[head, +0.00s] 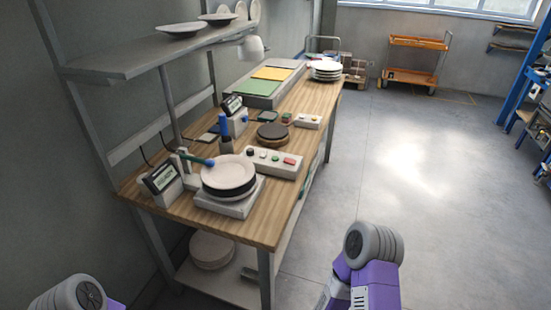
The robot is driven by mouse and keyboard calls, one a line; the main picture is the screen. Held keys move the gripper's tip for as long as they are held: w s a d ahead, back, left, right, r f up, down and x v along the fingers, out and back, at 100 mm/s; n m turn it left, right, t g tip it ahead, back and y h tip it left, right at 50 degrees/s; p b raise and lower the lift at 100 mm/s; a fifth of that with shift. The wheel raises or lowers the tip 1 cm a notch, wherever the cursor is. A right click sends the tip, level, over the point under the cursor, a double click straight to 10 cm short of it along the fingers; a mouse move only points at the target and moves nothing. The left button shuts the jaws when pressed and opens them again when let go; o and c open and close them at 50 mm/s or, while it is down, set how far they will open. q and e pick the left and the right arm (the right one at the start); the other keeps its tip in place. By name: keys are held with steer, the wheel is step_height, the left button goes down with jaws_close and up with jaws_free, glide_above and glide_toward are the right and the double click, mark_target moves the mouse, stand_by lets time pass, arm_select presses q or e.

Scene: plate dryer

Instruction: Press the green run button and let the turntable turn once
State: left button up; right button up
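A white control box (273,163) lies on the wooden bench, with a row of small buttons along its top. A green button (263,156) sits near its left part, and a red one (290,161) sits at its right end. In front of the box, a turntable (229,198) with a dark rim and pale square base carries a white plate (229,172). A blue-tipped rod (198,160) reaches to the plate's left edge. Whether the turntable is turning cannot be told. Only parts of my two purple-and-grey arms show at the bottom; neither gripper is visible.
A small display (162,178) stands left of the turntable. Behind are a dark round disc (272,131), a second button box (308,121) and stacked plates (325,70). A shelf (150,53) overhangs the bench's left side.

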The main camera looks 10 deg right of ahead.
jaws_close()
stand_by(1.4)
